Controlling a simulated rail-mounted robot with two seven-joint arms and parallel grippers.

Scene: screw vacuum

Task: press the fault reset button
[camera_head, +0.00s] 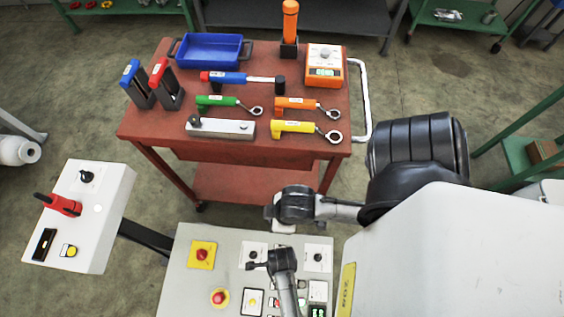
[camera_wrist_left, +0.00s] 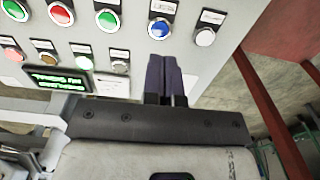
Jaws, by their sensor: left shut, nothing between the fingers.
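In the left wrist view, a pale control panel (camera_wrist_left: 120,50) carries several round buttons. A blue button (camera_wrist_left: 160,28) is at its upper right, with a white label above it that is too blurred to read. I cannot read which button is the fault reset. My left gripper (camera_wrist_left: 165,60) is shut and empty, with its dark fingertips together just below the blue button in the picture. I cannot tell whether they touch the panel. My right gripper is not visible.
Red, green and white buttons and a green text display (camera_wrist_left: 58,78) are left of the fingers; a pale button (camera_wrist_left: 205,37) is to the right. In the head view, a red cart (camera_head: 165,130) holds tools, and a white machine (camera_head: 460,250) fills the lower right.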

